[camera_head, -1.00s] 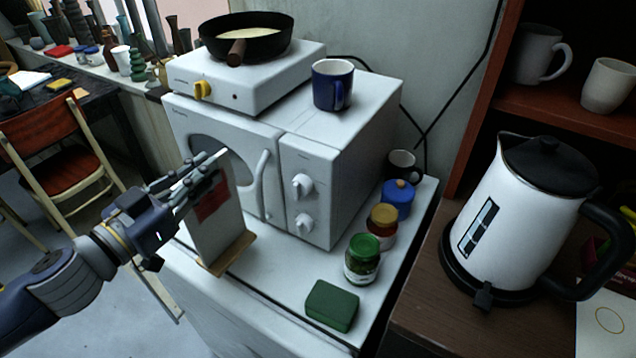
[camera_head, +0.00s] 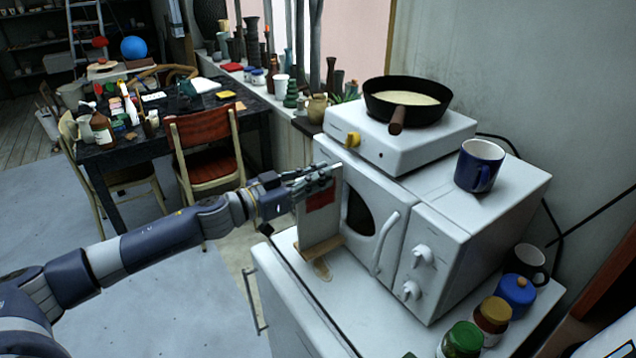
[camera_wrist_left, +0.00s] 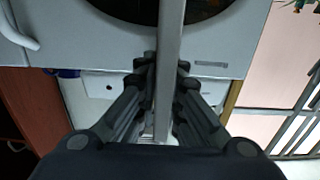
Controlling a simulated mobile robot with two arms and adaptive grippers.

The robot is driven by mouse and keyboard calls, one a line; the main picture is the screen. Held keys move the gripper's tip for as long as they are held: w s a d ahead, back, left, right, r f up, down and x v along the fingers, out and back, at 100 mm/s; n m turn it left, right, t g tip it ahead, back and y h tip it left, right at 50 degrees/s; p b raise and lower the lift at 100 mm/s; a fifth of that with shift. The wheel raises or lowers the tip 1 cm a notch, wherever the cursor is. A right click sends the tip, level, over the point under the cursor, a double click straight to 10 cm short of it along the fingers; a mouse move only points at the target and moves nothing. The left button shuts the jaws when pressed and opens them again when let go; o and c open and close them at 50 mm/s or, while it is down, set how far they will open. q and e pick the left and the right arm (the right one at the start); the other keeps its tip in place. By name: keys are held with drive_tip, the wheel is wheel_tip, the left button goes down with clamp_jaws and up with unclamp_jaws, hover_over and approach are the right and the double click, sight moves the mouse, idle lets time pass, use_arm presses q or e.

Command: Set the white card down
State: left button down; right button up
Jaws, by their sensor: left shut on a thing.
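The white card (camera_head: 316,222) is an upright pale panel with a red patch, with a wooden strip along its bottom edge. My left gripper (camera_head: 322,180) is shut on its upper part. The card is in front of the microwave door, over the left part of the white counter top (camera_head: 348,318); I cannot tell whether its base touches the counter. In the left wrist view the card (camera_wrist_left: 171,40) shows edge-on as a thin strip between the fingers of my left gripper (camera_wrist_left: 166,72). My right gripper is out of view.
The white microwave (camera_head: 455,225) stands just behind the card, with a hotplate (camera_head: 420,140), a pan (camera_head: 405,98) and a blue mug (camera_head: 479,165) on top. Several jars (camera_head: 492,318) stand at the right. A chair (camera_head: 207,150) and a dark table (camera_head: 180,125) are at the left.

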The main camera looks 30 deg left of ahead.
use_arm(q)
drive_tip(key=shift+w+a+f, duration=0.1)
drive_tip(key=shift+w+f, duration=0.1)
drive_tip(key=shift+f, duration=0.4)
drive_tip(key=shift+w+a+f, duration=0.15)
drive_tip(key=shift+w+f, duration=0.05)
drive_tip(key=shift+f, duration=0.4)
drive_tip(key=shift+w+a+f, duration=0.1)
drive_tip(key=shift+w+f, duration=0.1)
drive_tip(key=shift+f, duration=0.4)
drive_tip(key=c, duration=1.7)
unclamp_jaws()
drive_tip(key=shift+s, duration=0.1)
drive_tip(key=shift+b+v, duration=1.05)
drive_tip(key=shift+v, duration=4.95)
drive_tip(key=shift+a, duration=0.1)
